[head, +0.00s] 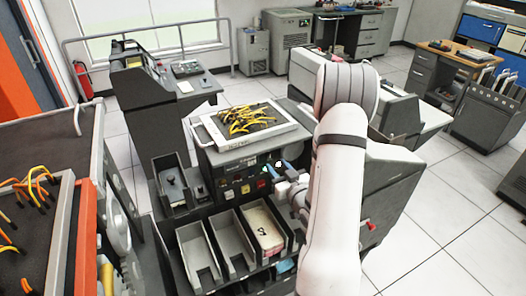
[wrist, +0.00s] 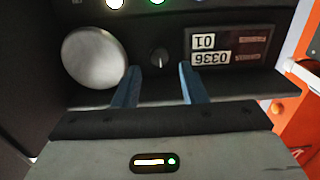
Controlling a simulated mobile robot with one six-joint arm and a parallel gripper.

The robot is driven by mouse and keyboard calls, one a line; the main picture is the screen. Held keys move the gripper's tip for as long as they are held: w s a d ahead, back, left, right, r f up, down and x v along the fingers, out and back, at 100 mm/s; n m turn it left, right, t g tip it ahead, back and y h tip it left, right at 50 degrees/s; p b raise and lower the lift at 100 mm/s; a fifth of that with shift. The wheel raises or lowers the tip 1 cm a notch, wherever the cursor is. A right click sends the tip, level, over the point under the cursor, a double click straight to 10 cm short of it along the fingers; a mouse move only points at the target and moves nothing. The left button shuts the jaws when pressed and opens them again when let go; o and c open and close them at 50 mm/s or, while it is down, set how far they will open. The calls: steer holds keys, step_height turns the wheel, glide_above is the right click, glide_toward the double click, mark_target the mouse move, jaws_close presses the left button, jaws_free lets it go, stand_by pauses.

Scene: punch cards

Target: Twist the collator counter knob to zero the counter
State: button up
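The counter knob (wrist: 160,57) is a small dark round knob with a light pointer line, on the collator's dark front panel. The counter (wrist: 211,50) sits to its right in the wrist view, with white number windows whose digits appear upside down and are not all zeros. My gripper (wrist: 159,72) is open, its two blue fingers pointing at the panel, one on each side of the knob. The fingertips look apart from the knob, with nothing held. In the head view my gripper (head: 271,173) is at the collator's front panel (head: 238,186); my arm hides part of it.
A large pale round disc (wrist: 93,57) is left of the knob, and lit buttons are at the top edge. In the head view, card bins (head: 232,238) lie below the panel and a tray of yellow wires (head: 217,138) sits on top. Open floor (head: 430,250) is at right.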

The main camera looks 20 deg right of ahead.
mark_target(270, 157)
steer(key=w, duration=0.4)
steer(key=shift+a+f, duration=0.1)
steer(key=shift+w, duration=0.55)
steer(key=shift+c, duration=0.2)
steer(key=c, duration=0.7)
steer(key=shift+c, duration=0.3)
